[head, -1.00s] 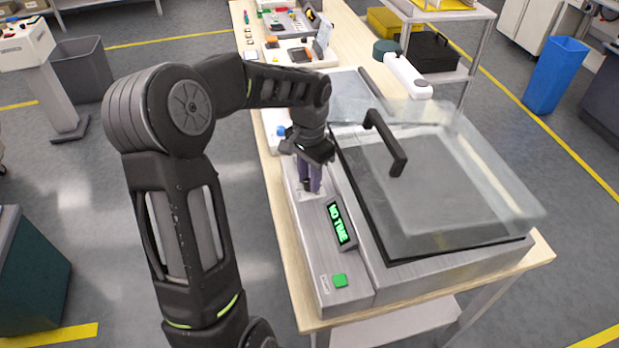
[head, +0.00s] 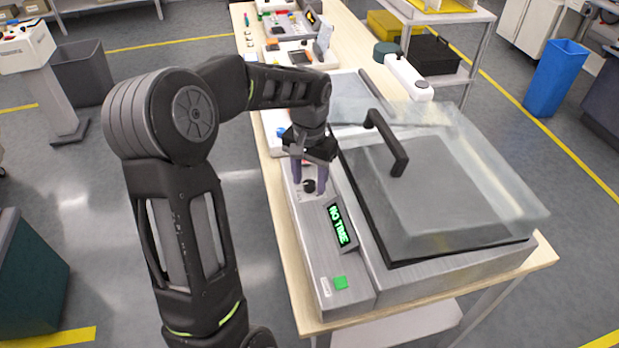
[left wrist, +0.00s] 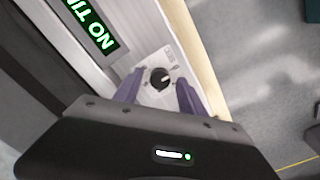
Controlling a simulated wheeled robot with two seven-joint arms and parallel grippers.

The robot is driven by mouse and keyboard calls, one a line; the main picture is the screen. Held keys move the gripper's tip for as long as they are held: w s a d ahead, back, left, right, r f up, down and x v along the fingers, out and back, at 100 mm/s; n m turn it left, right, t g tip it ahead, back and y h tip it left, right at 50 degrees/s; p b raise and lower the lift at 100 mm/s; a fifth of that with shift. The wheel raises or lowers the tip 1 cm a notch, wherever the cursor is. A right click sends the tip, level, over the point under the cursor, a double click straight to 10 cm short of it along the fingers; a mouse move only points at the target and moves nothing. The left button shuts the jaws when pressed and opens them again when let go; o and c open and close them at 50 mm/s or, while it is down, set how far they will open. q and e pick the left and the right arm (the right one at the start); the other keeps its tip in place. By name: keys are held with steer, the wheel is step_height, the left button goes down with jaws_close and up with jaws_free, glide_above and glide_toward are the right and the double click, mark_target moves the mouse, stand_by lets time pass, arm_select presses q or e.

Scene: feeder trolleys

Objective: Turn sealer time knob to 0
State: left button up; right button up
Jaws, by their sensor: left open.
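The sealer (head: 345,296) is a grey metal machine on a wooden table, with a clear lid and a black handle. Its green display (head: 340,225) reads "NO TIME". The time knob (head: 309,186) is small, round and black, on a light plate; it also shows in the left wrist view (left wrist: 160,78) with a pale pointer mark. My left gripper (head: 309,188) is open, its purple fingers on either side of the knob and apart from it. In the left wrist view the fingers (left wrist: 157,92) show a gap on both sides of the knob. My right gripper is not in view.
A green button (head: 340,282) sits at the sealer's near end. The lid handle (head: 386,142) stands close to the right of my left gripper.

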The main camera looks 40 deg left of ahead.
mark_target(309, 183)
arm_select(q)
step_height(309, 183, up, 8)
steer(key=shift+f, duration=0.1)
stand_by(0.4)
stand_by(0.5)
